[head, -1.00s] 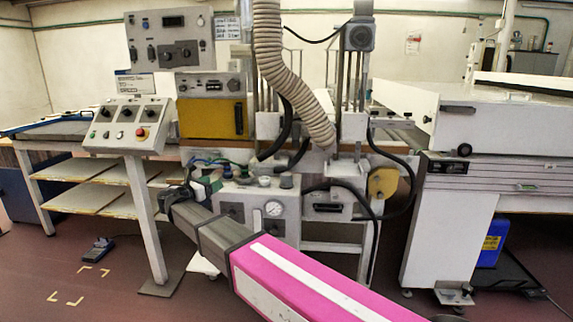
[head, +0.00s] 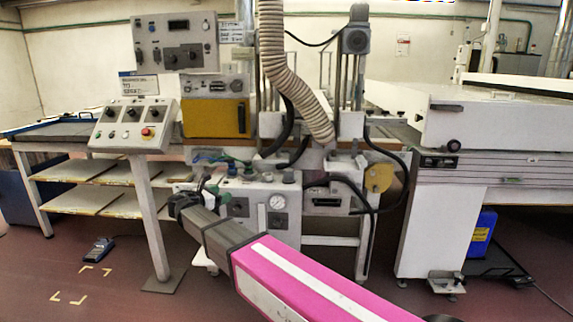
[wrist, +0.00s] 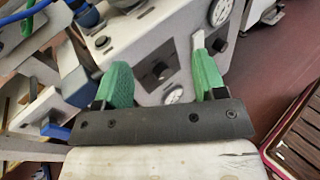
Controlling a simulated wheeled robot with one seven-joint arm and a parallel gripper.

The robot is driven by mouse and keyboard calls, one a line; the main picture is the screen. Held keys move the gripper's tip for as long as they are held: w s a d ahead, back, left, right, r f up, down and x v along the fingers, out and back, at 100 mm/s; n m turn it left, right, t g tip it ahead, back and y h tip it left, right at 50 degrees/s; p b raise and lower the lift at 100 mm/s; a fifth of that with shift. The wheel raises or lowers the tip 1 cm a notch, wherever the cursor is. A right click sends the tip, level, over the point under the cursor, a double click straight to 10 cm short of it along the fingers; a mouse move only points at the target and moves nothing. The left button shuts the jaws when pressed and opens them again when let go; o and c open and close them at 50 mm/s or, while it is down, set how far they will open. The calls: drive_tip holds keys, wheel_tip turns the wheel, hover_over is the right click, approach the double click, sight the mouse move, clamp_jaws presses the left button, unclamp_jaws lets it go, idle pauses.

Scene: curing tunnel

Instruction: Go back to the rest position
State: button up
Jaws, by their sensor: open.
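My gripper (wrist: 160,78) is open, with two green fingers spread apart and nothing between them in the wrist view. Beyond the fingers is the light grey gauge box (wrist: 150,52) of the machine, with round dials and black square fittings. I cannot tell whether the fingers touch the box. In the head view, my pink and grey arm reaches from the lower right toward that gauge box (head: 262,222). There the gripper (head: 213,186) is small and partly hidden by the wrist.
A sloped control panel (head: 132,125) on a post stands left of my arm. A ribbed hose (head: 285,75) hangs in the middle. A white tunnel unit (head: 500,125) and blue container (head: 480,237) are at right. A blue-grey device (head: 98,250) lies on open floor at left.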

drive_tip(key=s+d+f+m+g+y, duration=0.1)
drive_tip(key=d+f+m+g, duration=0.3)
drive_tip(key=d, duration=0.5)
drive_tip(key=s+d+f+m+g, duration=0.1)
drive_tip(key=d+f+m, duration=0.2)
drive_tip(key=d+f, duration=0.4)
drive_tip(key=d+f+m+g+y, duration=0.1)
drive_tip(key=d+f+m+g, duration=0.3)
drive_tip(key=d, duration=0.6)
drive_tip(key=s+d+f+m+g+y, duration=0.2)
drive_tip(key=s+d+f+m+y, duration=0.2)
drive_tip(key=s+d+m, duration=0.3)
drive_tip(key=s+d+f+m+g+y, duration=0.2)
drive_tip(key=s+d+f+m+y, duration=0.2)
drive_tip(key=s+d+f+m, duration=0.3)
drive_tip(key=s+d+m, duration=0.1)
drive_tip(key=d+m, duration=0.1)
drive_tip(key=d, duration=0.2)
drive_tip(key=shift+s+d, duration=0.15)
drive_tip(key=shift+s, duration=0.1)
